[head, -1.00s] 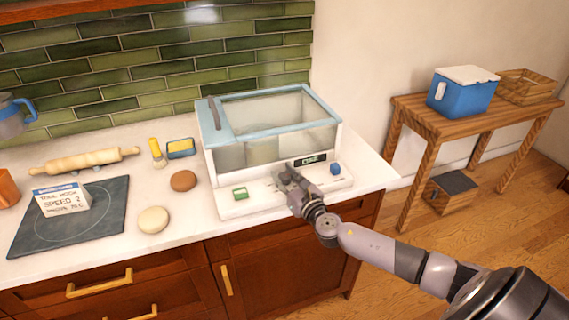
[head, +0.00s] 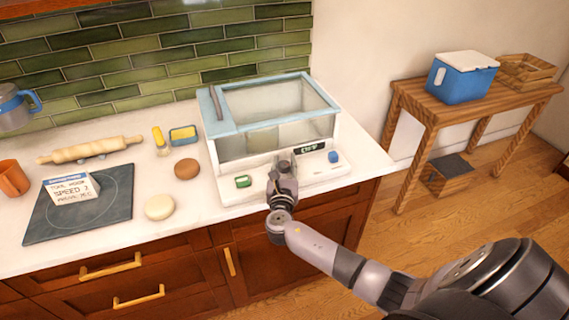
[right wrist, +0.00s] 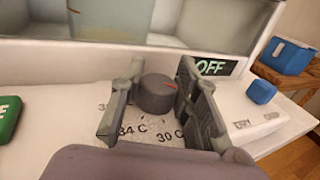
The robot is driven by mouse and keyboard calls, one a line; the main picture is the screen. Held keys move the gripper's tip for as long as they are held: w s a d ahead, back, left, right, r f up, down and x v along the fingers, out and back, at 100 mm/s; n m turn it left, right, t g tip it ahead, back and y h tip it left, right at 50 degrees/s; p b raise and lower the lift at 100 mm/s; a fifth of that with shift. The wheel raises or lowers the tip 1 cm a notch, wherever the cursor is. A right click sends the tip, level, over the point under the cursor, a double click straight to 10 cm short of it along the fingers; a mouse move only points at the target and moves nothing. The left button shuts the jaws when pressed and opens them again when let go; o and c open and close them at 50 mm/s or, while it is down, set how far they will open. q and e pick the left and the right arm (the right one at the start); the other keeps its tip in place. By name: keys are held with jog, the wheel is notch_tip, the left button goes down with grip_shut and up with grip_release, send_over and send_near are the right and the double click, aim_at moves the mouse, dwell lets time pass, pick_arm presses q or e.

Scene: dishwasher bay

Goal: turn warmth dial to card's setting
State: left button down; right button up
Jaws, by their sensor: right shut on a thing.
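The warmth dial (right wrist: 156,94), a dark grey knob with a red mark toward its upper right, sits on the white front panel of a glass-walled box (head: 270,127). My right gripper (right wrist: 158,92) is shut on the dial, one finger on each side. Labels "34 C" (right wrist: 132,130) and "30 C" (right wrist: 171,137) show in front of the dial; another at left is partly hidden. My left gripper is out of view.
A green button (head: 243,181) and a blue knob (head: 334,157) flank the dial. A rolling pin (head: 90,150) lies behind the mat (head: 112,208). A wooden side table (head: 480,100) stands at right.

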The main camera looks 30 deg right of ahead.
jog(key=shift+r, duration=0.1)
jog(key=o, duration=1.2)
jog(key=v, duration=1.2)
